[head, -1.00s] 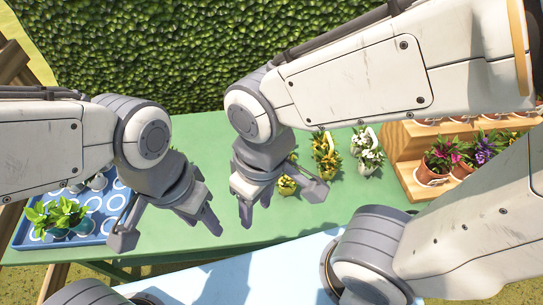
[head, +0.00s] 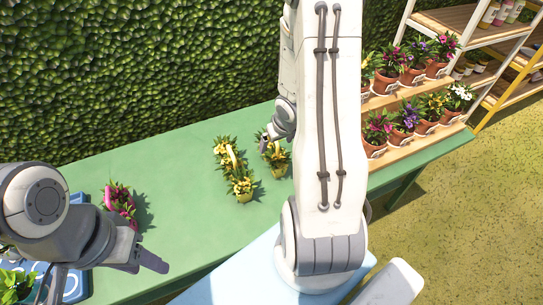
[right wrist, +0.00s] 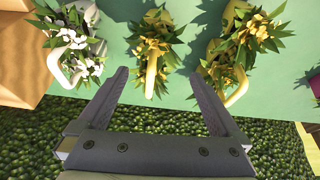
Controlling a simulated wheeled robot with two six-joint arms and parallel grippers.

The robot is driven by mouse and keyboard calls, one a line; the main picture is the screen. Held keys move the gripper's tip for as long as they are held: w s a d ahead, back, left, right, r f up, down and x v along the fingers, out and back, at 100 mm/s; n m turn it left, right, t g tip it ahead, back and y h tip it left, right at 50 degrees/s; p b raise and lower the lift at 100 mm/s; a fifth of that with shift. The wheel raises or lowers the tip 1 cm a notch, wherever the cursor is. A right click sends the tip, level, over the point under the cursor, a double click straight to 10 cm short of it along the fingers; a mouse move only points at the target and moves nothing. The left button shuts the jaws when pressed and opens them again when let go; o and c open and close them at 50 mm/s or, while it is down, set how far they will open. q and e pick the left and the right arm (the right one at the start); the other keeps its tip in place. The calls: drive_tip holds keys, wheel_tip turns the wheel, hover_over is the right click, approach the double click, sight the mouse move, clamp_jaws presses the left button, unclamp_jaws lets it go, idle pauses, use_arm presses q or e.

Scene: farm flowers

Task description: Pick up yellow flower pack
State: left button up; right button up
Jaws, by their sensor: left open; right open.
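Several yellow flower packs (head: 240,183) with handles stand on the green table in the head view. In the right wrist view one yellow flower pack (right wrist: 152,48) with a pale yellow handle lies ahead, between the lines of my right gripper's fingers. My right gripper (right wrist: 158,78) is open and empty, its fingertips near that pack. In the head view my right arm hides most of this gripper. My left gripper (head: 106,274) is open and empty at the lower left.
A white flower pack (right wrist: 72,45) is left of the yellow one in the right wrist view. A pink flower pack (head: 119,200) stands at the table's left, near a blue tray (head: 76,285). A wooden stepped shelf (head: 400,148) with potted flowers is at the right.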

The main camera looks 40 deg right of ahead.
drive_tip(key=b, duration=0.2)
approach(273, 154)
drive_tip(key=f, duration=0.3)
drive_tip(key=shift+d+f+m, duration=0.1)
drive_tip(key=shift+d+m, duration=0.15)
drive_tip(key=shift+m, duration=0.05)
drive_tip(key=shift+w+b+x, duration=0.25)
drive_tip(key=shift+b+x, duration=0.05)
drive_tip(key=shift+x, duration=1.15)
drive_tip(key=shift+w+b+x, duration=0.2)
drive_tip(key=shift+b+x, duration=0.05)
drive_tip(key=shift+x, duration=1.15)
drive_tip(key=shift+r, duration=0.2)
clamp_jaws()
